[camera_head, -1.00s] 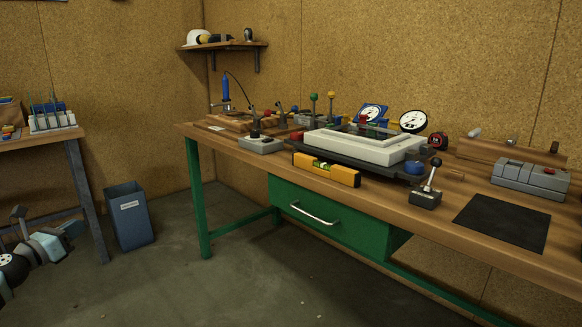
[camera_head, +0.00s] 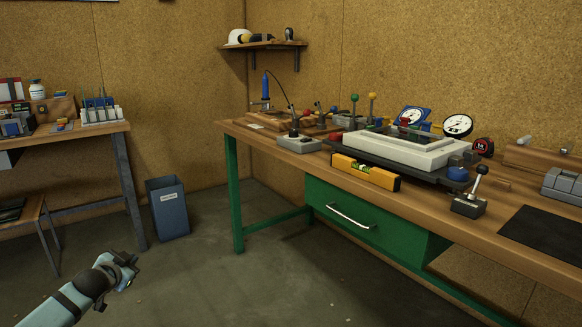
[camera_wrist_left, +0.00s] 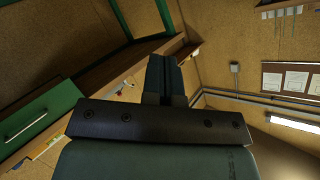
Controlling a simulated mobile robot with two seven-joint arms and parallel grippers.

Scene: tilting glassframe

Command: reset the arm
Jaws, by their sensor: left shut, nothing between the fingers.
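My left arm comes in at the lower left of the head view. Its gripper (camera_head: 128,264) is over the bare floor, apart from the benches and the bin. In the left wrist view the gripper fingers (camera_wrist_left: 165,80) are together with nothing between them. The green-legged workbench, its drawer and the wall show beyond them. My right gripper is in neither view.
The workbench (camera_head: 475,232) on the right carries a pale frame (camera_head: 410,148), a yellow spirit level (camera_head: 365,171) and dial gauges (camera_head: 458,125). A blue-grey bin (camera_head: 168,208) stands on the floor. Another bench (camera_head: 85,131) is at the left. The floor between is clear.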

